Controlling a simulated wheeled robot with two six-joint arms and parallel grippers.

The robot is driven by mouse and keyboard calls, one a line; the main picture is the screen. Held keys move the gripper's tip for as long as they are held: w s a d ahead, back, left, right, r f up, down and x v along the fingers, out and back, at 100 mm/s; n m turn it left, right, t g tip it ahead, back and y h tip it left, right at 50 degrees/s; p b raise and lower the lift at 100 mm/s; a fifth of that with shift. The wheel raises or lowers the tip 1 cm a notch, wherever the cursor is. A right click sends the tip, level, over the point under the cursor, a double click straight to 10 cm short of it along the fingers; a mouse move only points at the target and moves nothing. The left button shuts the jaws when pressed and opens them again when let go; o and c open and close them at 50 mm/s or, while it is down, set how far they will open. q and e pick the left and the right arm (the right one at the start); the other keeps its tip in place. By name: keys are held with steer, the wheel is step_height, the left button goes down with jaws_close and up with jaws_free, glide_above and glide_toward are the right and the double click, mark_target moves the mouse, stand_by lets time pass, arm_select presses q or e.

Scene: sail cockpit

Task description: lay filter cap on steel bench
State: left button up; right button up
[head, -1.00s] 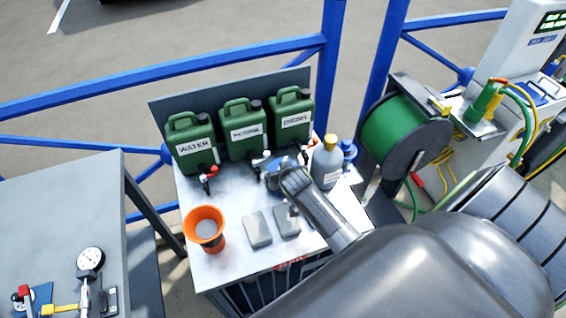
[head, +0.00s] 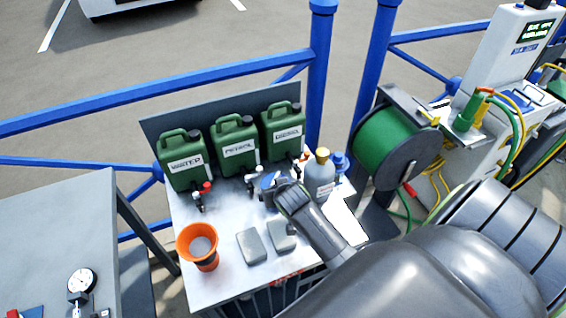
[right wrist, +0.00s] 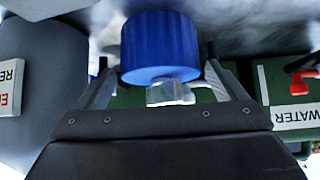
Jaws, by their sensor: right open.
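The steel bench (head: 215,275) stands in the middle of the head view. My right arm reaches over it from the lower right, and my right gripper (head: 268,186) is low over the bench between the taps and a grey bottle. In the right wrist view my right gripper (right wrist: 160,88) is open, its two fingers spread either side of a silver fitting below a blue cap (right wrist: 160,45), which looks like the filter cap. I cannot tell whether the cap touches the bench. My left gripper is not in view.
Green WATER (head: 186,160), PETROL (head: 235,140) and DIESEL (head: 282,128) cans line the bench's back. A grey bottle (head: 319,178) stands right of my gripper. Bare steel lies left of my gripper.

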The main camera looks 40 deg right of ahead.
steer(key=v, duration=0.8)
steer(key=shift+s+r, duration=0.1)
steer(key=shift+a, duration=0.1)
stand_by(0.3)
